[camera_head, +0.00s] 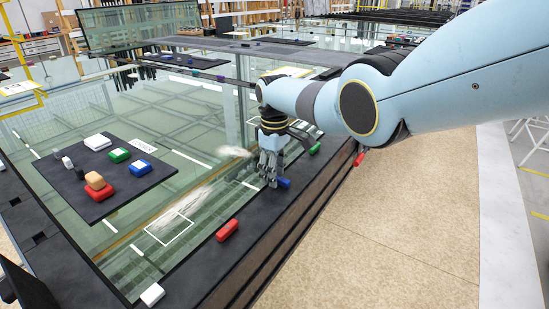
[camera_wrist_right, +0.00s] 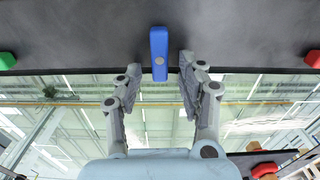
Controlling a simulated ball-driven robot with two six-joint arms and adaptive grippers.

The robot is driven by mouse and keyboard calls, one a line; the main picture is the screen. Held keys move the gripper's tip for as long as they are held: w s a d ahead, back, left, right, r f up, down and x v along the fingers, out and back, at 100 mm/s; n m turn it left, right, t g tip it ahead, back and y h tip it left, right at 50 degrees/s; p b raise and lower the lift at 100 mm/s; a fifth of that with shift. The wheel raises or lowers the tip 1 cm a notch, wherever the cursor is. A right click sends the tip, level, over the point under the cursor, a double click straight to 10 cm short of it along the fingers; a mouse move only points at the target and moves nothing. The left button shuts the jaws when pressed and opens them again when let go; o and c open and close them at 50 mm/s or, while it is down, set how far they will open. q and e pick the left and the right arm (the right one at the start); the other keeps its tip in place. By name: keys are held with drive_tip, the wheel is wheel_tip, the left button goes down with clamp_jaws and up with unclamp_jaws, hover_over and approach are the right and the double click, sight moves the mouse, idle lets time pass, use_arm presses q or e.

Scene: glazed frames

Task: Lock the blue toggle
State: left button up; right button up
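The blue toggle (camera_head: 284,183) is on the dark frame along the glass's right edge. It is partly hidden behind my right gripper (camera_head: 268,181) in the head view. In the right wrist view the blue toggle (camera_wrist_right: 159,50) is a long bar pointing across the frame's edge, its near end reaching over the glass side. My right gripper (camera_wrist_right: 160,66) is open, with one finger on each side of the bar. A gap shows on both sides, so neither finger seems to touch it. My left gripper is not in view.
On the same frame are a red toggle (camera_head: 227,230), a green toggle (camera_head: 315,149) and a white block (camera_head: 152,294). A black board (camera_head: 93,208) with several coloured blocks lies on the glass (camera_head: 150,235). Open floor (camera_head: 400,220) lies to the right.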

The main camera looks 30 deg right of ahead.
wheel_tip(320, 180, up, 12)
drive_tip(key=shift+f, duration=0.2)
idle(0.5)
